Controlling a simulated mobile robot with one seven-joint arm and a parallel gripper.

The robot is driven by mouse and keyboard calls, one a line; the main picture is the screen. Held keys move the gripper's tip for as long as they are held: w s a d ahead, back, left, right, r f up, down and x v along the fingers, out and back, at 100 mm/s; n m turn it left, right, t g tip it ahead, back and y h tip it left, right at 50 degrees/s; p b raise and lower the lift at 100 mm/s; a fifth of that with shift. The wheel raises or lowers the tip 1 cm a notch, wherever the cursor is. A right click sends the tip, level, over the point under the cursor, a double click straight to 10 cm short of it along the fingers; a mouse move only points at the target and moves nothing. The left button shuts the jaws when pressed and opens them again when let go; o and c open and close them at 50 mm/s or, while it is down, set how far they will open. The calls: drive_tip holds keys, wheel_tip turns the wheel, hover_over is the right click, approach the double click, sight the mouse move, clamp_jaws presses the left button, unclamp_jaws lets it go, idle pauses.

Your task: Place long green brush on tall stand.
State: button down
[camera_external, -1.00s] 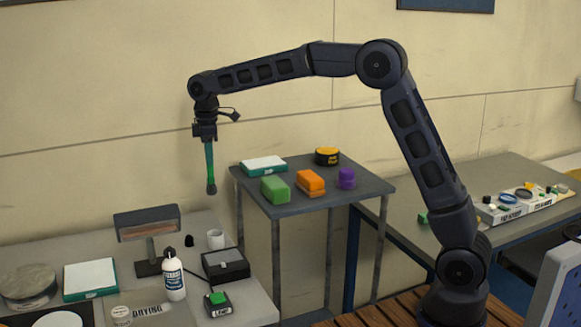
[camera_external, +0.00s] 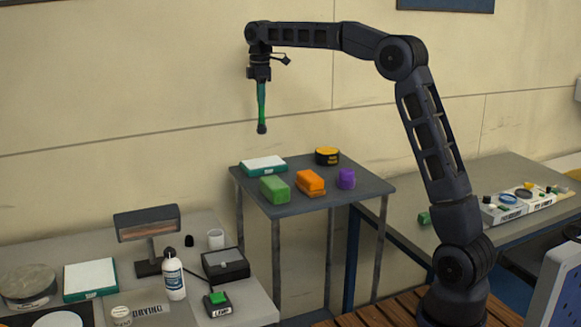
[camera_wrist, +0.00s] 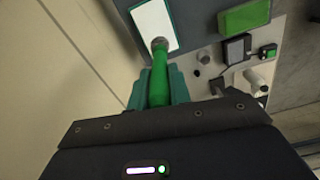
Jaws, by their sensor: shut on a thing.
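My gripper (camera_external: 260,82) is shut on the long green brush (camera_external: 262,105), which hangs upright with its dark end down. The brush is in the air above the back left part of the tall stand (camera_external: 283,207), apart from it. In the wrist view the green brush (camera_wrist: 160,80) extends from between the fingers of my gripper (camera_wrist: 158,92), its grey end over a white and teal pad. The tall stand is a small grey table on thin legs. Its top also shows in the wrist view (camera_wrist: 200,15).
On the tall stand are a white and teal pad (camera_external: 263,166), a green block (camera_external: 275,189), orange blocks (camera_external: 310,181), a purple block (camera_external: 346,178) and a yellow-black tin (camera_external: 327,156). A lamp (camera_external: 147,225), bottle (camera_external: 174,277) and cup (camera_external: 215,239) stand on the lower left bench.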

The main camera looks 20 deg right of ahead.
drive_tip(key=w+d+r, duration=0.1)
drive_tip(key=d+r, duration=0.2)
drive_tip(key=d, duration=0.4)
drive_tip(key=w+d+r, duration=0.2)
drive_tip(key=d+r, duration=0.1)
drive_tip(key=d, duration=0.4)
wheel_tip(320, 180, down, 20)
drive_tip(key=shift+r, duration=0.2)
drive_tip(key=shift+d+f, duration=0.1)
drive_tip(key=c, duration=1.3)
unclamp_jaws()
